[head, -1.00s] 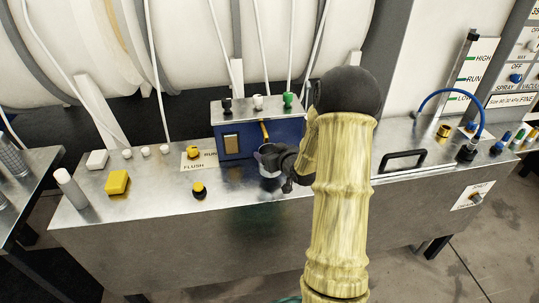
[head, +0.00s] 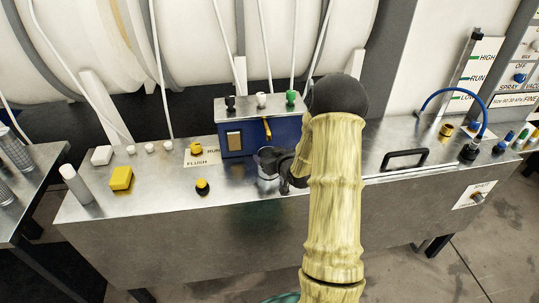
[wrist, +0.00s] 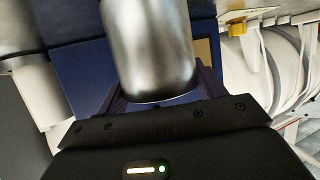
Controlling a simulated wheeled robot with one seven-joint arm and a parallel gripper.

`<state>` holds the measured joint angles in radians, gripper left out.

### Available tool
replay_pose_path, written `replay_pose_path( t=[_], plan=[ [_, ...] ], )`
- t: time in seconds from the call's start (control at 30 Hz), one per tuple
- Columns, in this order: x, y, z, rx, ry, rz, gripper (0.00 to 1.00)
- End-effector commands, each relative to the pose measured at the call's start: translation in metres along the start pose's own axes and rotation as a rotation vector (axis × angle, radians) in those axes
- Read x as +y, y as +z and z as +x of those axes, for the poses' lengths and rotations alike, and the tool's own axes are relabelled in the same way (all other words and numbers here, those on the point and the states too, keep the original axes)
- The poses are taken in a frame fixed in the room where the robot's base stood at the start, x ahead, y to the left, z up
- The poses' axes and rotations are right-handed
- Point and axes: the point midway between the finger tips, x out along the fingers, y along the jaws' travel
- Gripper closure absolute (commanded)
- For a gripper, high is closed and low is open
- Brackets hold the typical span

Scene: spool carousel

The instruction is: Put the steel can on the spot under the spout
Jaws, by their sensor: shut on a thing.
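The steel can (head: 267,170) is at the front of the blue box, just below the brass-coloured spout (head: 267,129). It looks upright and is partly hidden by my gripper (head: 276,168). In the wrist view, the steel can (wrist: 150,55) fills the middle between the fingers of my gripper (wrist: 158,98), which is shut on it. The blue box (head: 250,140) stands behind the can. The spot under the spout is hidden, and I cannot tell whether the can's base touches the bench.
A black handle (head: 405,159) lies right of my arm. Large white drums stand behind.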

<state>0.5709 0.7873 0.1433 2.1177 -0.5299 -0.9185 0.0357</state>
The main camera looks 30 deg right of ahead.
Motion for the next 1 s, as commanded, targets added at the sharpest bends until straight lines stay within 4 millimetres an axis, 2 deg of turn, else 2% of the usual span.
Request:
replay_pose_path(
  t=[0.17,0.2,0.27,0.3,0.7,0.87,1.0],
  plan=[
    [-0.001,0.004,0.002,0.001,-0.002,-0.001,0.57],
    [-0.002,0.002,0.001,0.0,-0.002,-0.001,0.23],
    [-0.002,0.002,0.001,0.0,-0.003,-0.001,0.11],
    [-0.002,0.002,0.002,0.0,-0.003,-0.001,0.09],
    [-0.003,-0.001,-0.002,-0.001,-0.004,-0.002,0.09],
    [-0.002,0.0,-0.024,-0.001,-0.002,-0.002,0.09],
    [-0.001,0.0,-0.052,-0.001,-0.001,-0.002,0.09]
  ],
)
